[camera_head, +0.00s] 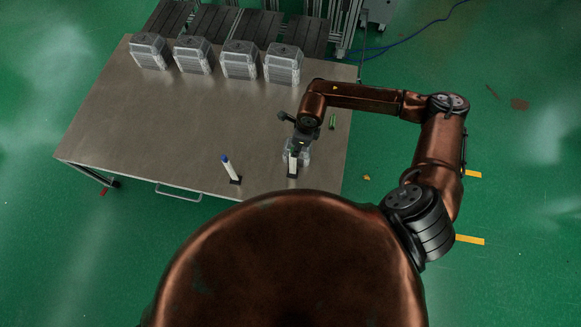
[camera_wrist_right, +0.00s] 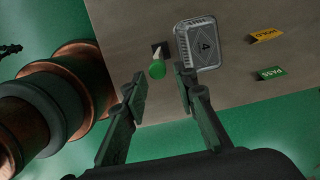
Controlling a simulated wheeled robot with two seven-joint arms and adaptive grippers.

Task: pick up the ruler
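I see no ruler that I can make out in either view. My right gripper (camera_head: 299,141) hangs over the front right part of the table, pointing down. In the right wrist view its fingers (camera_wrist_right: 160,74) are apart with nothing clamped. A white marker with a green end (camera_wrist_right: 157,70) stands upright in a small black base, in line with the gap between the fingertips. The marker's white body (camera_head: 292,165) shows in the head view, its top hidden by the gripper. A second white marker with a blue end (camera_head: 230,169) stands to its left. My left gripper is out of view.
A foil tray marked 4 (camera_wrist_right: 198,44) lies close beside the green-ended marker. A green PASS label (camera_wrist_right: 271,73) and a yellow HOLD label (camera_wrist_right: 266,35) lie on the table (camera_head: 150,125).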

